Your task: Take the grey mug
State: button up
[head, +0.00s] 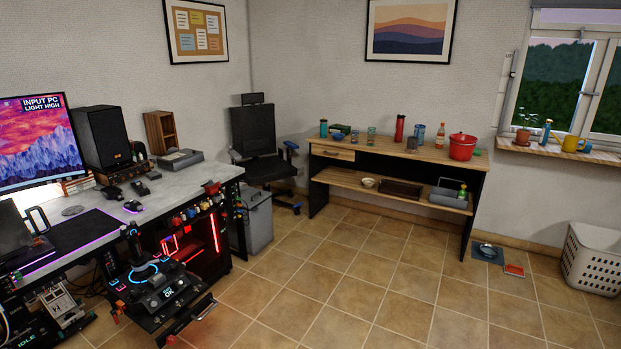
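I cannot make out a grey mug for certain in the head view. My gripper is not in view.
A red pot (462,147) and bottles stand on the sideboard. A black chair (259,140) stands left of it. A flight-stick rig (155,285) juts from the desk. A white basket (592,265) is at right. The tiled floor (370,285) is mostly clear.

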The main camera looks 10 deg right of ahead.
aim_at(413, 142)
jog(key=i, duration=3.1)
jog(key=i+j+z, duration=0.1)
jog(key=i, duration=1.45)
jog(key=i+j+z, duration=0.2)
jog(key=i, duration=0.2)
jog(key=i+z, duration=0.2)
jog(key=i, duration=0.25)
jog(key=i+j+z, duration=0.2)
jog(key=i, duration=0.2)
